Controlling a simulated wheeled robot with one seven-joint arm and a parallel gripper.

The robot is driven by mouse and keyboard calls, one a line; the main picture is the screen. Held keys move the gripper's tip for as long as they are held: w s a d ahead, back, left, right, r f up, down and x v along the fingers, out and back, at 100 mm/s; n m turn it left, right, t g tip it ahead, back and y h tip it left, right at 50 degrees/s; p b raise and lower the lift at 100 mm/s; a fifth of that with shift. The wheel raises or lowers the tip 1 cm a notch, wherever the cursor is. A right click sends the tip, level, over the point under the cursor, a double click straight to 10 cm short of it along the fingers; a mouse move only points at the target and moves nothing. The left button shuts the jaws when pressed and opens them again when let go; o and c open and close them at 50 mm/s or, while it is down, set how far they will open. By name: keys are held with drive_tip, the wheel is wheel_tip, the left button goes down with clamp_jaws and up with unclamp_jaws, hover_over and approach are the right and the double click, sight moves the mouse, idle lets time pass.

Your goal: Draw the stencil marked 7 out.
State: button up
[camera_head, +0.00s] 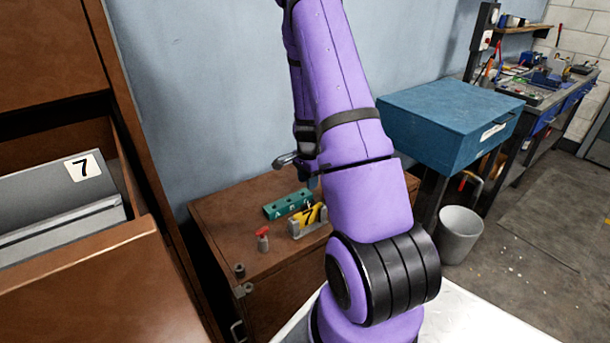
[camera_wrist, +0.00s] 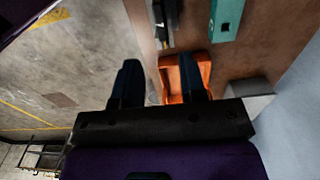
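A grey plate with a white label marked 7 (camera_head: 83,167) stands in an open brown drawer (camera_head: 95,263) at the left of the head view, with a light grey plate edge in front of it. A yellow card (camera_head: 311,213) also bearing a 7 stands in a grey holder on the low brown cabinet (camera_head: 215,213). My gripper (camera_wrist: 163,62) is open in the wrist view, its two dark fingers apart with nothing held. It is over the brown cabinet top, away from the drawer. In the head view my arm hides most of it.
A teal block (camera_head: 288,204) and a red-topped bottle (camera_head: 262,240) stand on the low cabinet. An orange object (camera_wrist: 173,82) lies behind one finger in the wrist view. A blue box (camera_head: 440,115) and a grey bin (camera_head: 460,232) are at the right, with open floor beyond.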

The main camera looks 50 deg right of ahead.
sight(308, 203)
drive_tip(key=shift+f, duration=4.95)
clamp_jaws()
